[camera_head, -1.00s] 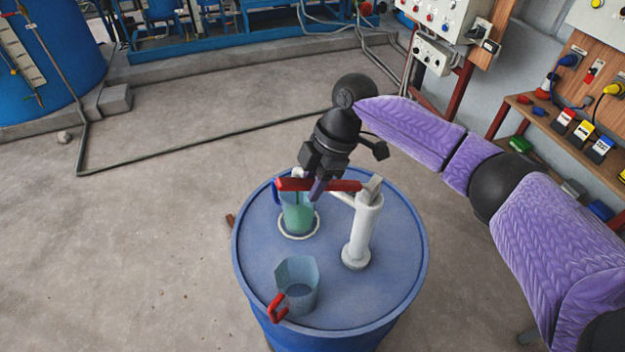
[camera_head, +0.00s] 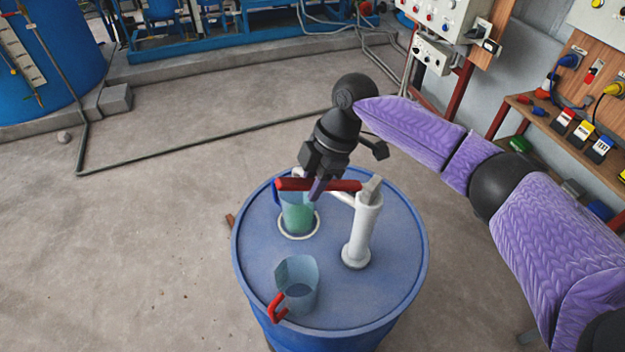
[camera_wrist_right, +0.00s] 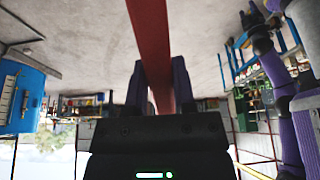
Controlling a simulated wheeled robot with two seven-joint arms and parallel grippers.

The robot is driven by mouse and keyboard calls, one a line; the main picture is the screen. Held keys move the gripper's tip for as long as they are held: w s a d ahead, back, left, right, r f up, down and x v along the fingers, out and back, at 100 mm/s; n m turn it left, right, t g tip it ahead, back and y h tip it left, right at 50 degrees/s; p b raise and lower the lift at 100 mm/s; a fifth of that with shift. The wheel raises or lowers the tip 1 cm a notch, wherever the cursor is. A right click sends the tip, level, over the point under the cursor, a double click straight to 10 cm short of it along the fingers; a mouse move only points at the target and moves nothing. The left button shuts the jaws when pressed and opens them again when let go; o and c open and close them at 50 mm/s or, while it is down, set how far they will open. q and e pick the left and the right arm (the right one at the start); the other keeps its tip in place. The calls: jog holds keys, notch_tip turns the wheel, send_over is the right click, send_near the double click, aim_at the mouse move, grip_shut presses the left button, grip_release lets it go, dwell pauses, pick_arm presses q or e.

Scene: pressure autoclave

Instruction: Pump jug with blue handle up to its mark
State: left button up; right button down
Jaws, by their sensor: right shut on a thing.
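The jug with the blue handle (camera_head: 297,217) stands on the white ring on the drum lid, under the pump's spout, with green liquid inside. Its mark cannot be made out. The white pump (camera_head: 362,232) stands upright to its right with a red lever (camera_head: 338,185) lying about level. My right gripper (camera_head: 317,188) is shut on the red lever, above the jug; the lever also shows between its fingers in the right wrist view (camera_wrist_right: 152,60). The lever and gripper hide the jug's top.
A second jug with a red handle (camera_head: 297,286) stands at the front of the blue drum's lid (camera_head: 390,290). A control box and a shelf with plugs (camera_head: 570,125) are at the right.

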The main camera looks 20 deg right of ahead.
dwell(0.3)
jog(key=f+h, duration=0.1)
jog(key=a+f+h+p, duration=0.1)
jog(key=f+h, duration=0.1)
jog(key=shift+s+a+f, duration=0.1)
jog(key=shift+a+f, duration=0.25)
jog(key=shift+f, duration=0.05)
jog(key=shift+c, duration=2.2)
grip_release()
jog(key=shift+r, duration=0.1)
jog(key=r, duration=0.6)
jog(key=d+r, duration=0.1)
jog(key=r, duration=0.2)
jog(key=shift+r, duration=0.35)
